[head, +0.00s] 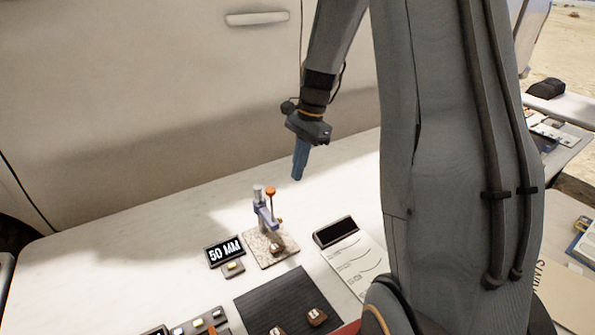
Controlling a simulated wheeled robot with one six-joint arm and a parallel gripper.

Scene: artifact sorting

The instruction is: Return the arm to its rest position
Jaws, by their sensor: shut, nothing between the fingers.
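My gripper (299,160) hangs from my arm in the upper middle of the head view, with its blue fingers pointing down. The fingers are together with nothing between them. They are above the far part of the white table (130,240), apart from the things on it. My large grey arm links fill the right middle of the view and hide part of the table.
A small stand with an orange knob (270,192) is on a speckled base below my gripper. Beside it are a "50 MM" display (225,252), a dark mat (262,300) with brown pieces, and a sheet (357,262). A beige vehicle wall (150,110) stands behind.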

